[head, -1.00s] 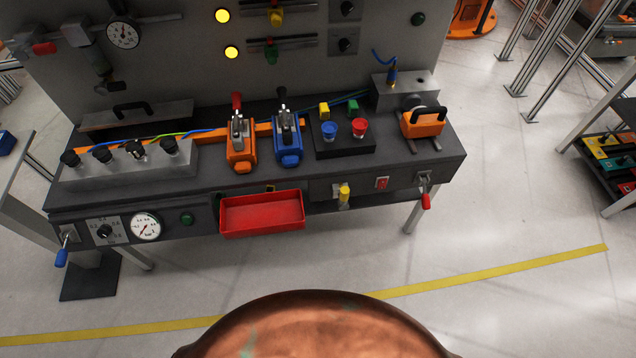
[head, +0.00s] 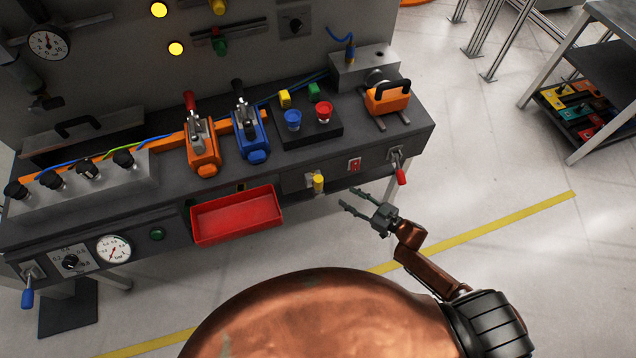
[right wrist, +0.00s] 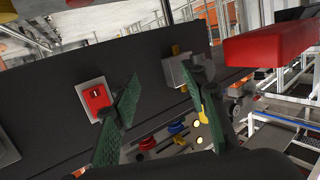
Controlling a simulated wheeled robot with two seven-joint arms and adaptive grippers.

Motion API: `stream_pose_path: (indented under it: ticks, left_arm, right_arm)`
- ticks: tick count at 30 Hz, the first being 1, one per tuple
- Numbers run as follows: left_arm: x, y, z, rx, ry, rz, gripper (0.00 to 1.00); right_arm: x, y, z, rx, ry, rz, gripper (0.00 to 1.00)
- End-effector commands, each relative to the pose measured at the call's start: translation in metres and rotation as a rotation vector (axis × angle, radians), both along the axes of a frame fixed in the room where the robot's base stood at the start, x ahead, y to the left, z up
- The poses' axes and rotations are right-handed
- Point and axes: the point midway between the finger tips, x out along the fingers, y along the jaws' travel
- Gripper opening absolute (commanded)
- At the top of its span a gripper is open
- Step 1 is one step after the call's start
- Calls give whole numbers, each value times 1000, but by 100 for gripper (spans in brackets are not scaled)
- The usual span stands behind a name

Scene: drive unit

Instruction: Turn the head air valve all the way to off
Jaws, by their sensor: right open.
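My right gripper (head: 348,197) is open and empty in front of the bench's right half, below the red switch (head: 354,165) and right of a small yellow-handled valve (head: 318,183). In the right wrist view its green fingers (right wrist: 160,90) stand apart with nothing between them. The red switch (right wrist: 97,97) shows there beyond the left finger, and a grey valve plate (right wrist: 176,72) by the right finger. A red lever (head: 400,174) hangs at the bench's right front, a blue lever (head: 27,297) at the left front. No label readable here names the head air valve. My left gripper is out of view.
A red tray (head: 194,225) juts from the bench front, left of the yellow handle; it also fills the upper right of the wrist view (right wrist: 270,38). Clamps and buttons stand on the bench top (head: 290,160).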

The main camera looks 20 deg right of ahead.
Motion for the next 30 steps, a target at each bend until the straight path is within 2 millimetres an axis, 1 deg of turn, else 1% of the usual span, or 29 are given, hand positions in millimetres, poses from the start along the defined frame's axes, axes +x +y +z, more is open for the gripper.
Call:
stream_pose_path:
  ticks: [1,3,6,7,11,18,21,25,30]
  left_arm:
    - [-1,0,-2,0,2,0,40]
    - [-2,0,-3,0,3,0,40]
    - [-2,0,-3,1,4,0,40]
    - [-3,0,-3,1,4,0,40]
    - [-3,0,-5,0,5,0,40]
    - [-4,0,-8,0,7,0,40]
    - [-5,0,-9,0,8,0,40]
    - [-5,0,-9,0,8,0,40]
    - [-5,0,-10,0,8,0,40]
  right_arm:
    - [2,16,28,30,-43,64,40]
    - [1,34,57,69,-80,134,40]
    - [-2,49,81,101,-110,193,40]
    - [-2,53,85,107,-114,203,40]
    - [6,65,90,115,-120,215,40]
    - [32,93,89,114,-119,212,40]
    - [41,101,88,113,-118,211,40]
    - [47,108,88,112,-117,210,40]
    - [49,110,88,112,-117,210,40]
